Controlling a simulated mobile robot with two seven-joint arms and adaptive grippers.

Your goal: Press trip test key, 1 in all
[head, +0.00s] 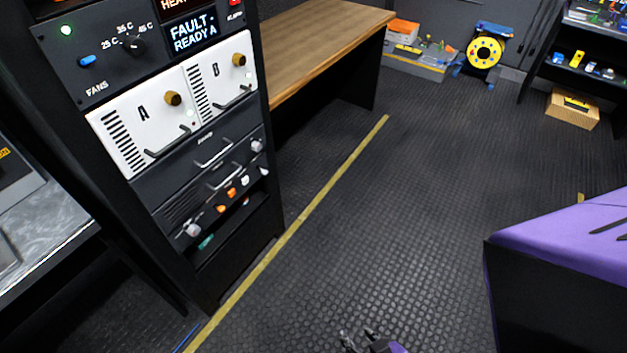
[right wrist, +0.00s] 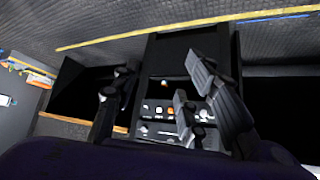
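A black equipment rack (head: 272,175) stands at the left in the head view. Low on it is a dark panel (head: 204,207) with small orange and white keys or knobs. Their labels are too small to read, so I cannot tell which is the trip test key. The panel also shows in the right wrist view (right wrist: 153,130), between and beyond my fingers. My right gripper (right wrist: 158,68) is open and empty, apart from the panel. What looks like its tip (head: 365,342) shows at the bottom of the head view. My left gripper is not in view.
Above the panel are drawers with handles, white modules (head: 178,105) marked A and B, and a display (head: 192,33) reading "FAULT READY A". A wooden bench (head: 325,35) stands beyond the rack. The dark floor (head: 390,215) with a yellow line is clear before the rack.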

